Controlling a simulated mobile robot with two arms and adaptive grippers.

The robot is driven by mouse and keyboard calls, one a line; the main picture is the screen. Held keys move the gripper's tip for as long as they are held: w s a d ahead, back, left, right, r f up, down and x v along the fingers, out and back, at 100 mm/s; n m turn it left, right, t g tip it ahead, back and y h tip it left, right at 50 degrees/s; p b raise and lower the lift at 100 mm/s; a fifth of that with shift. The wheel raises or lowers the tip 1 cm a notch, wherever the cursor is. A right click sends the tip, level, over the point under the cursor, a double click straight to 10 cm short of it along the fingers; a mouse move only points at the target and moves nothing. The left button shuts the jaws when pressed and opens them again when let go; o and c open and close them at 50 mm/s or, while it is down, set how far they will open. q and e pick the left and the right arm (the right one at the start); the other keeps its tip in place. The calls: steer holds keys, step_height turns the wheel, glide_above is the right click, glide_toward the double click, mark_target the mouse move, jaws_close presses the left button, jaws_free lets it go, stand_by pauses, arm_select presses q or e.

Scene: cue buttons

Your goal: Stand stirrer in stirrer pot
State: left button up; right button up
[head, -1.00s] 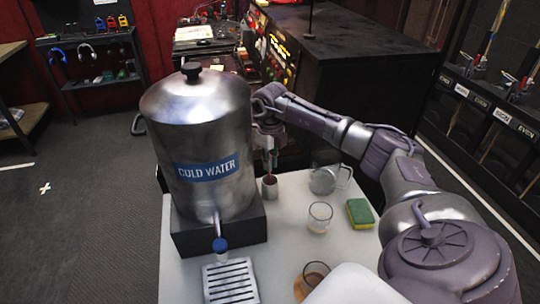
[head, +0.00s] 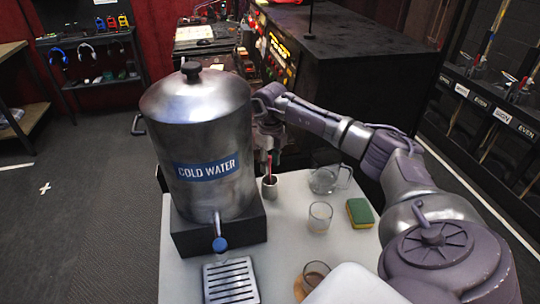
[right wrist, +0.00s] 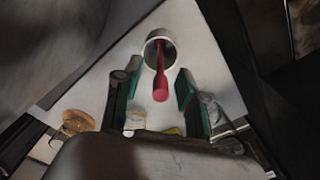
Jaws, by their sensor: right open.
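The red stirrer (head: 269,170) stands in the small stirrer pot (head: 270,189), beside the cold water urn. In the right wrist view the stirrer (right wrist: 160,83) rests inside the pot (right wrist: 149,47), leaning against its rim, with its rounded end toward the camera. My right gripper (head: 270,153) is above the pot in the head view. In the right wrist view my right gripper (right wrist: 158,93) is open, with its green-padded fingers apart on both sides of the stirrer and not touching it. My left gripper is not in view.
The steel cold water urn (head: 205,130) stands close left of the pot. A glass jug (head: 325,180), a glass (head: 320,217), a green sponge (head: 360,212) and a brown cup (head: 315,275) are on the white table (head: 285,245). A drip grate (head: 231,280) lies at the front.

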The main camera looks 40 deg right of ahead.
step_height(320, 180, up, 12)
stand_by(0.6)
